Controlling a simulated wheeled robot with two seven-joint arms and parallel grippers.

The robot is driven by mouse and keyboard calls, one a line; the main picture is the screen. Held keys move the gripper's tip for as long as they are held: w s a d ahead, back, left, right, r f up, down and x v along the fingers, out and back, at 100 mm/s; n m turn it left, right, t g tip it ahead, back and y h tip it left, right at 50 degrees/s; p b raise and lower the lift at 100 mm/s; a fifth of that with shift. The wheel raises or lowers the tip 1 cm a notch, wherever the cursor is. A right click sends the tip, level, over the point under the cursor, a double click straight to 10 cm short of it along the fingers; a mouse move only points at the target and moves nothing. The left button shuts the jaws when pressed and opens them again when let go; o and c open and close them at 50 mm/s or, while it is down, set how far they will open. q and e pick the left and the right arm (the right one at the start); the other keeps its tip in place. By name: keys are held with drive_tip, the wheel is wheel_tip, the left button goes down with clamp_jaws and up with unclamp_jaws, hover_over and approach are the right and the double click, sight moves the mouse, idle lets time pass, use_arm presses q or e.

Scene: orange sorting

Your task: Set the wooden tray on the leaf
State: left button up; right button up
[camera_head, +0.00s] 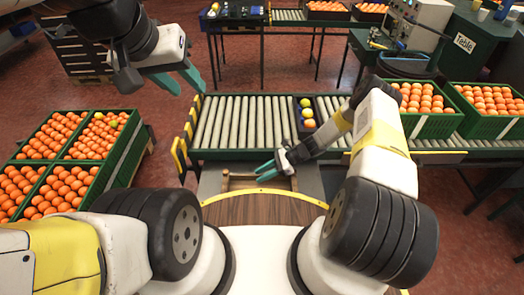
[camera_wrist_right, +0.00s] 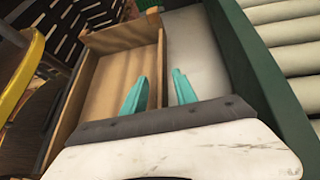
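The wooden tray (camera_head: 240,176) is a shallow, empty brown box in front of the roller conveyor, partly hidden by my right gripper and my own front edge. In the right wrist view its floor (camera_wrist_right: 115,78) fills the left middle. A flat grey surface, apparently the leaf (camera_head: 210,181), shows beside the tray; it is also in the wrist view (camera_wrist_right: 195,50). I cannot tell whether the tray rests on it. My right gripper (camera_head: 266,171) has its teal fingers apart, one on each side of the tray's side wall (camera_wrist_right: 160,65). My left gripper (camera_head: 180,82) is open and empty, raised at upper left.
The roller conveyor (camera_head: 240,125) has a green frame that lies close to the tray. A dark tray of coloured balls (camera_head: 306,132) sits on it. Green crates of oranges stand at left (camera_head: 118,145) and right (camera_head: 432,126). Red floor is open beyond my left gripper.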

drive_tip(key=v, duration=1.2)
wheel_tip(320, 180, up, 31)
drive_tip(key=s+d+n+t+h, duration=0.1)
drive_tip(key=s+d+n+h, duration=0.1)
drive_tip(key=n+h, duration=0.55)
drive_tip(key=s+d+r+n+t+h, duration=0.1)
drive_tip(key=s+r+n+t, duration=0.6)
drive_tip(key=s+r, duration=1.1)
drive_tip(key=s+n+h, duration=0.1)
drive_tip(key=s+n, duration=0.2)
drive_tip(key=s, duration=0.1)
drive_tip(key=shift+d, duration=0.3)
